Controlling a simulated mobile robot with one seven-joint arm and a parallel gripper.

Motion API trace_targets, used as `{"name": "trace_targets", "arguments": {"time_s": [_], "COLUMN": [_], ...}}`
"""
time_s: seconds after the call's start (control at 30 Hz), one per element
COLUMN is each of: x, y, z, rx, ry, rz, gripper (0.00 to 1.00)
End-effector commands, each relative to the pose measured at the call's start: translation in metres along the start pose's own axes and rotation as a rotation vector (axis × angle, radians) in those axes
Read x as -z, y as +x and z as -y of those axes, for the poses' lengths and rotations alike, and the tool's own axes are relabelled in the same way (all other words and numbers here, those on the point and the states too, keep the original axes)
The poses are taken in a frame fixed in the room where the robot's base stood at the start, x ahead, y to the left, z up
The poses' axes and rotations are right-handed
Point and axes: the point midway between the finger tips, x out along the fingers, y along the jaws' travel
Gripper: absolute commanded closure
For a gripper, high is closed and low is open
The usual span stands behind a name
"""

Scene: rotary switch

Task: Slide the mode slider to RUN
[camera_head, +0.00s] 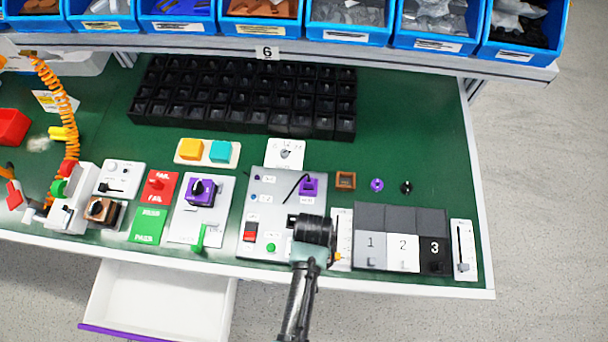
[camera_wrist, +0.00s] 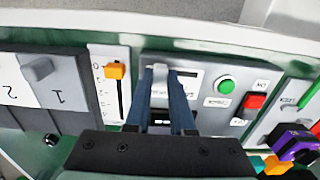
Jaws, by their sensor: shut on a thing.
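My gripper (camera_head: 312,232) is over the lower right part of a grey control panel (camera_head: 270,200). In the wrist view its two blue-grey fingers (camera_wrist: 160,80) are shut on a small light-grey slider knob (camera_wrist: 160,71), which I take to be the mode slider. The knob sits near the panel's front edge, in front of a dark slot partly covered by the fingers. In the head view my gripper hides the knob. I cannot read a RUN label or tell which mark the knob is at.
A white slider strip with an orange knob (camera_wrist: 114,71) stands close beside my gripper. A green button (camera_wrist: 226,86) and red switch (camera_wrist: 254,102) are on the panel's other side. Numbered bins (camera_head: 400,218) stand to the right in the head view. An open drawer (camera_head: 160,300) juts out front left.

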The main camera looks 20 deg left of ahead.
Motion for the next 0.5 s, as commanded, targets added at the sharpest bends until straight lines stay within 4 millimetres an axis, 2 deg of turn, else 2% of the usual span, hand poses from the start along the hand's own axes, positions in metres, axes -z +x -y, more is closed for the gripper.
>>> {"name": "trace_targets", "arguments": {"time_s": [0.07, 0.1, 0.27, 0.5], "x": [0.0006, 0.0006, 0.0006, 0.0005], "y": [-0.0005, -0.0005, -0.0005, -0.0003], "z": [-0.0046, -0.0048, -0.0044, -0.0028], "rx": [-0.010, -0.010, -0.010, -0.007], "ry": [0.006, 0.007, 0.006, 0.004], "rz": [-0.002, -0.003, -0.003, -0.002], "gripper": [1.00, 0.77, 0.48, 0.47]}}
